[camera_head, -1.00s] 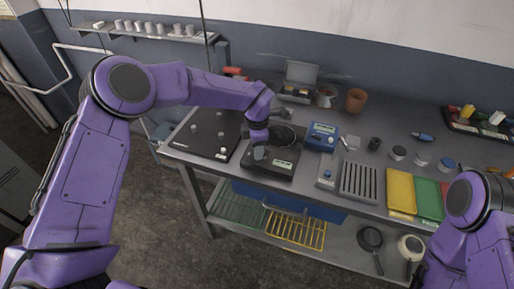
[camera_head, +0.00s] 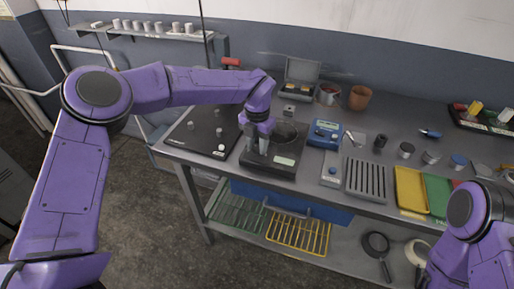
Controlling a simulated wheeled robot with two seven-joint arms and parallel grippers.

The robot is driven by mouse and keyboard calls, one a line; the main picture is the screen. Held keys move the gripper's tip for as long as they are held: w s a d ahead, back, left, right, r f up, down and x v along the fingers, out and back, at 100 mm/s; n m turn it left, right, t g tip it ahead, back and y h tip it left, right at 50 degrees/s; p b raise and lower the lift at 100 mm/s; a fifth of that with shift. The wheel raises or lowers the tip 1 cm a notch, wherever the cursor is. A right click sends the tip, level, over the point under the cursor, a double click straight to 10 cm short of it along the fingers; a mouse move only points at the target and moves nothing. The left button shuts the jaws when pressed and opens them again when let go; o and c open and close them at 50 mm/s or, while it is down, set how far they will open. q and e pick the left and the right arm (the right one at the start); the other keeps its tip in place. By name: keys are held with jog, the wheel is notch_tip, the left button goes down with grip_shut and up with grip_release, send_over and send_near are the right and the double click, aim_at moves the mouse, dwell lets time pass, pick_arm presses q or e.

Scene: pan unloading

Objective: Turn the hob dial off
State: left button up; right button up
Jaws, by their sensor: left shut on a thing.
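A flat black panel (camera_head: 190,133) with several small grey pegs or knobs lies at the left end of the bench. A pale round knob (camera_head: 221,149) stands near its front right corner. Beside it is a black box (camera_head: 281,171) with a round dark plate and a pale label. I cannot tell surely which of the two is the hob. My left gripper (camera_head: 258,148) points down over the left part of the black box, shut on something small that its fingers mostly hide. My right arm enters at the lower right, its gripper out of view.
A blue device (camera_head: 324,134), a small grey unit (camera_head: 331,174) and a slotted grey rack (camera_head: 367,178) stand to the right. An open grey case (camera_head: 301,77) and a brown pot (camera_head: 359,98) are behind. Yellow (camera_head: 411,190) and green trays lie farther right.

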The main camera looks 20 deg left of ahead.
aim_at(257, 147)
pick_arm(q)
jog(key=shift+n+b, duration=0.7)
jog(key=shift+n, duration=0.5)
jog(key=o, duration=1)
jog(key=shift+o, duration=0.2)
jog(key=shift+r, duration=0.1)
notch_tip(257, 147, up, 10)
jog(key=b, duration=0.1)
jog(key=shift+r+b, duration=0.15)
jog(key=shift+b, duration=0.25)
